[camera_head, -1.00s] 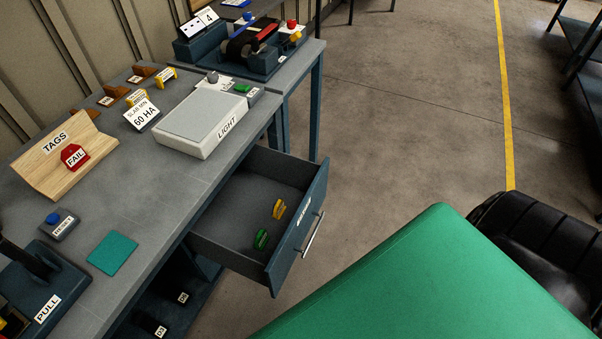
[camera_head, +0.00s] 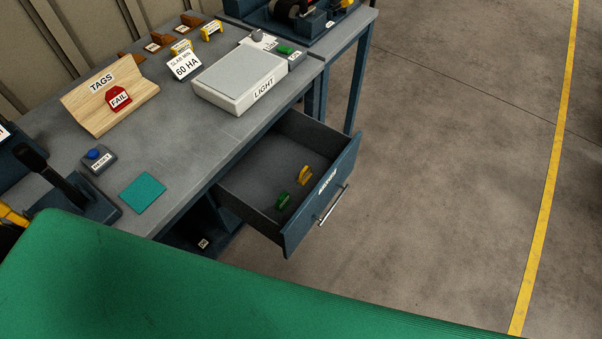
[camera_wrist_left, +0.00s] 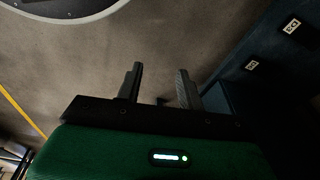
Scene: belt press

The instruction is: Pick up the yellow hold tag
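A yellow tag (camera_head: 304,175) lies in the open drawer (camera_head: 262,208), close to the drawer's front panel. A green tag (camera_head: 283,201) lies beside it, nearer to me. The lettering on both is too small to read. My left gripper (camera_wrist_left: 158,88) shows in the left wrist view with its two fingers apart and nothing between them, over bare floor. Neither gripper shows in the head view. A large green surface fills the bottom of the head view, in front of the bench.
The grey bench (camera_head: 200,150) carries a wooden TAGS holder (camera_head: 90,108) with a red FAIL tag (camera_head: 118,98), a LIGHT box (camera_head: 240,80), a RESET button (camera_head: 97,158), a teal pad (camera_head: 143,192) and a black lever (camera_head: 55,180). Floor right of the drawer is clear.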

